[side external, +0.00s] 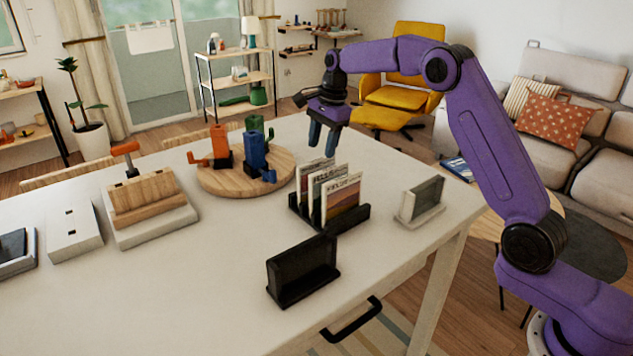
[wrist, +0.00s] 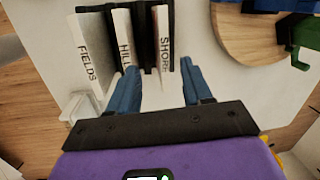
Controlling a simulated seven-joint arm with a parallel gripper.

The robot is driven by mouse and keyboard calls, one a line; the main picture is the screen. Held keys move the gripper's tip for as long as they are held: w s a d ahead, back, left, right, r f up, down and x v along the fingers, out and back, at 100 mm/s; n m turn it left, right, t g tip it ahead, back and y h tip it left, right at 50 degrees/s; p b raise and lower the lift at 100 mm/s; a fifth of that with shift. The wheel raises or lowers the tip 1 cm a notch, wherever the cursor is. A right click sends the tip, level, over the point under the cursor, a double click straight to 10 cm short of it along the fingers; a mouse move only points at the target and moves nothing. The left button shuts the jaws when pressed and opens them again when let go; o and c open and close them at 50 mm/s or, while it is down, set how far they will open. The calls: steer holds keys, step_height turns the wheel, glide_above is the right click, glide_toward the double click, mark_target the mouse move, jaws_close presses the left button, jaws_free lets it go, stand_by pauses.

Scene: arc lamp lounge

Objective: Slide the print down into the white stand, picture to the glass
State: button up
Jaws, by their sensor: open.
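Several prints stand upright in slots of a black rack (side external: 345,218). In the wrist view their top edges read FIELDS (wrist: 88,60), HILL with its end hidden (wrist: 123,42), and SHOR with its end unclear (wrist: 160,40). The white stand (side external: 407,217), with a dark pane, is on the table right of the rack; it shows partly at the left of the wrist view (wrist: 80,106). My gripper (side external: 322,150) is open and empty, above and behind the rack, pointing down. In the wrist view its fingertips (wrist: 158,68) lie on either side of the SHOR print's line, apparently not touching it.
A black stand (side external: 303,270) is in front of the rack. A round wooden board (side external: 215,185) with orange, blue and green holders is behind left. A wooden block on a white base (side external: 150,230) and a white box (side external: 74,235) stand left. The front-left tabletop is clear.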

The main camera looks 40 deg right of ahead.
mark_target(317, 161)
steer(key=shift+w+a+f, duration=0.15)
steer(key=shift+w+f, duration=0.05)
steer(key=shift+f, duration=0.8)
steer(key=shift+w+a+f, duration=0.15)
steer(key=shift+w+f, duration=0.05)
steer(key=shift+f, duration=0.85)
steer(key=shift+w+a+f, duration=0.15)
steer(key=shift+w+f, duration=0.05)
steer(key=shift+f, duration=0.8)
jaws_close()
